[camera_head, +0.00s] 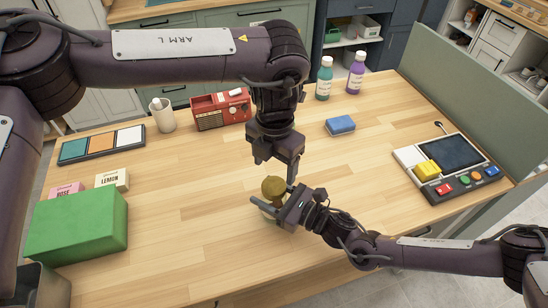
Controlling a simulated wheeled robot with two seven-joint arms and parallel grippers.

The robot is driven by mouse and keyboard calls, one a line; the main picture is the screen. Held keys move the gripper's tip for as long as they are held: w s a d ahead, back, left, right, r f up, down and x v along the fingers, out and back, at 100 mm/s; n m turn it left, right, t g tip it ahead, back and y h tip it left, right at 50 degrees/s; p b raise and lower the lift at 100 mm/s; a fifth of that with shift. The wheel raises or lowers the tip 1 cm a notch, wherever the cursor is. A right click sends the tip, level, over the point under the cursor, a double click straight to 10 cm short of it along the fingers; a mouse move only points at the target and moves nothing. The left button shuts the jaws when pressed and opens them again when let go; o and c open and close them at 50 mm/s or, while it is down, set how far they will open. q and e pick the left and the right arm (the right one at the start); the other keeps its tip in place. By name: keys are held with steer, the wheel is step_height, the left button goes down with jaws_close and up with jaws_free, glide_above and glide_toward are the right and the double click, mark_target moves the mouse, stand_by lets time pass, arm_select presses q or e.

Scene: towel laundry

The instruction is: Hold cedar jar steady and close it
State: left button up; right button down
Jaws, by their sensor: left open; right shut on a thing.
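The cedar jar (268,216) stands on the wooden table near the middle, mostly hidden behind my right gripper. A round olive-brown knob-like top (273,186) shows above it; I cannot tell how it sits on the jar. My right gripper (268,207) comes in from the right and is shut on the jar at its side. My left gripper (274,163) points down just above and behind the knob, open, with nothing seen between its fingers.
A green box (78,226) and small labelled cartons (112,180) stand at left. A colour tray (102,144), white cup (162,115), red radio (221,109), blue sponge (341,125) and two bottles (324,78) lie farther back. A button console (447,166) is at right. The table's front middle is clear.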

mark_target(274, 186)
arm_select(q)
steer(key=n, duration=0.4)
steer(key=shift+r+n, duration=0.25)
steer(key=shift+n, duration=0.05)
steer(key=n, duration=0.4)
steer(key=shift+r, duration=0.25)
steer(key=n, duration=0.7)
steer(key=shift+r, duration=0.3)
steer(key=shift+a+f, duration=0.1)
steer(key=shift+f, duration=3.9)
steer(key=c, duration=1)
steer(key=o, duration=1.2)
steer(key=shift+c, duration=0.2)
